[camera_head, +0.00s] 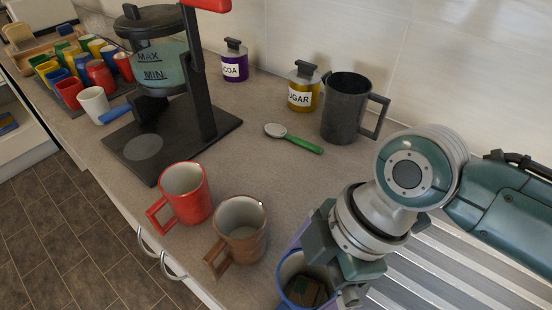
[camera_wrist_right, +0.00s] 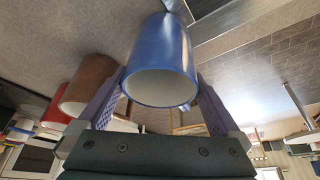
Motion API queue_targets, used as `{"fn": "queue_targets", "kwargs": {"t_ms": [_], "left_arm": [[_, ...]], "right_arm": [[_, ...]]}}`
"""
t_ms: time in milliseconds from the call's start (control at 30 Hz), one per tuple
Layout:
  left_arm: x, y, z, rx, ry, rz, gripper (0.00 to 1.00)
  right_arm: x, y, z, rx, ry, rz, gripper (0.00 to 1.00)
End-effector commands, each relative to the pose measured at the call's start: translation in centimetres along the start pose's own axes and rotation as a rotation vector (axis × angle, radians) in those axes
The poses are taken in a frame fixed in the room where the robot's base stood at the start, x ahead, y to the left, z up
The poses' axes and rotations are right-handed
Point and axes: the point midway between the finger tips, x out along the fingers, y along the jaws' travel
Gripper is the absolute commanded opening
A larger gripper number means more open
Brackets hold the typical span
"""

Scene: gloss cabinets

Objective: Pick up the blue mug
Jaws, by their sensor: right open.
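The blue mug (camera_head: 281,292) stands at the bottom of the head view, largely hidden by my right gripper (camera_head: 315,262). In the right wrist view the blue mug (camera_wrist_right: 160,55) fills the middle, its pale open mouth facing the camera. My right gripper (camera_wrist_right: 160,80) is open, with one purple-grey finger on each side of the mug. I cannot tell whether the fingers touch it. A bit of the mug's handle shows near the right finger. My left gripper is not in view.
A brown mug (camera_head: 240,232) and a red mug (camera_head: 186,194) stand close by on the left. A ridged metal drainboard (camera_head: 470,265) lies right.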

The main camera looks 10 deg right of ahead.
Motion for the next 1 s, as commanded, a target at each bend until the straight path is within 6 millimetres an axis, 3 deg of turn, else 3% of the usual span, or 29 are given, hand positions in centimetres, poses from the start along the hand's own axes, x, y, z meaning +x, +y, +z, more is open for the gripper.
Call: {"fn": "queue_targets", "kwargs": {"t_ms": [167,433,1000], "left_arm": [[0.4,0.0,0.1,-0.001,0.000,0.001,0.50],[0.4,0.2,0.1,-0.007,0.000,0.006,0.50],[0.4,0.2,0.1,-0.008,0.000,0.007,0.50]], "right_arm": [[2.2,0.0,0.0,0.001,0.000,0.000,1.00],[2.4,0.0,0.0,0.000,-0.001,0.001,1.00],[2.4,0.0,0.0,0.001,-0.001,0.001,0.36]]}}
